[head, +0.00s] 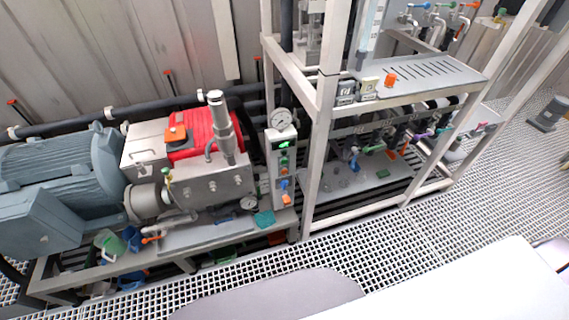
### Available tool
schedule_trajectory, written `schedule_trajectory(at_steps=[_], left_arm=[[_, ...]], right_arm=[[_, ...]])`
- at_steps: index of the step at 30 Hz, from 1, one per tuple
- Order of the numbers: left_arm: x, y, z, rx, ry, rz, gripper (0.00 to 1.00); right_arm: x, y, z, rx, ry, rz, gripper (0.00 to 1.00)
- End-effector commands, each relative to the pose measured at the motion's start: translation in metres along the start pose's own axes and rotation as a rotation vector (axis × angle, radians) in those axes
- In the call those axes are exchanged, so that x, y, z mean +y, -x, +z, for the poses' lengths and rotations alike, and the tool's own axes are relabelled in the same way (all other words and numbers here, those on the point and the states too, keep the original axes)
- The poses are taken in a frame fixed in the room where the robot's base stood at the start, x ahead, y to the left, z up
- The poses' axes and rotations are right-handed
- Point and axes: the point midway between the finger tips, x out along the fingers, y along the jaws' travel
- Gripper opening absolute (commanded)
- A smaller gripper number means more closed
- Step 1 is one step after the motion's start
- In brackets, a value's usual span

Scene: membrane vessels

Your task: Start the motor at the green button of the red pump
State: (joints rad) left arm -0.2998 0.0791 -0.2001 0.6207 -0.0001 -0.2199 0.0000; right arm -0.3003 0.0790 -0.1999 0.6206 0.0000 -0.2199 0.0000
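The red pump (203,131) stands at the left, its red body on a grey metal block, with a large blue-grey motor (65,180) on its left. A narrow grey control box (281,165) stands upright just right of the pump, against the white frame. Small coloured parts run down its face: a green one (284,144) at the top, more small green and red ones below it, then a blue one (284,184) and an orange one (286,199). Which of the green parts is the button is too small to tell. Neither of my grippers is in view.
A round gauge (281,119) sits above the control box. A white frame (318,165) rises right of it, carrying a grey shelf (425,76) and valves with coloured handles. The grating floor (390,238) in front is clear. A small grey block (549,113) lies at the far right.

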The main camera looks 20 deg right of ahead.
Motion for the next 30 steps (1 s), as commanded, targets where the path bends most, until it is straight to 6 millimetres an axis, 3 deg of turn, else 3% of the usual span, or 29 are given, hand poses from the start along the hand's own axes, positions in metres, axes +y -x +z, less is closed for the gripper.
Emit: schedule_trajectory(at_steps=[2,13,30], left_arm=[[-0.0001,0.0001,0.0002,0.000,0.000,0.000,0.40],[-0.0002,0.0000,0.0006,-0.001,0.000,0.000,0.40],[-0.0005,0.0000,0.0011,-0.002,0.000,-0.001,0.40]], right_arm=[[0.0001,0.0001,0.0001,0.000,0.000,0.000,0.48],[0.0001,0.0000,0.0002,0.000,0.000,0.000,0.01],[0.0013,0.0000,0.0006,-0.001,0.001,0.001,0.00]])
